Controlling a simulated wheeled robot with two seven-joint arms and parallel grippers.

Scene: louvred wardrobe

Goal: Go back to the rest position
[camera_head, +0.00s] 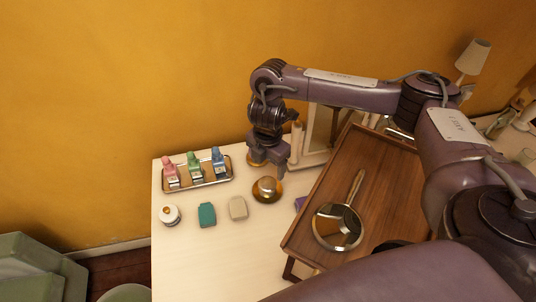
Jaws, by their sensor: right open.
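My right arm (345,92) reaches in from the right, across the wooden stand. Its gripper (268,162) points down over the white table, just behind and above a round gold-coloured pot (267,189). The gripper is open; I cannot tell whether it touches the pot. My left gripper is not in view.
On the white table (225,260) are a tray (209,182) with pink, green and blue bottles, a white jar (170,215), and teal (207,215) and beige (238,207) blocks. A hand mirror (338,227) lies on the wooden stand (385,170). A lamp (473,57) stands far right.

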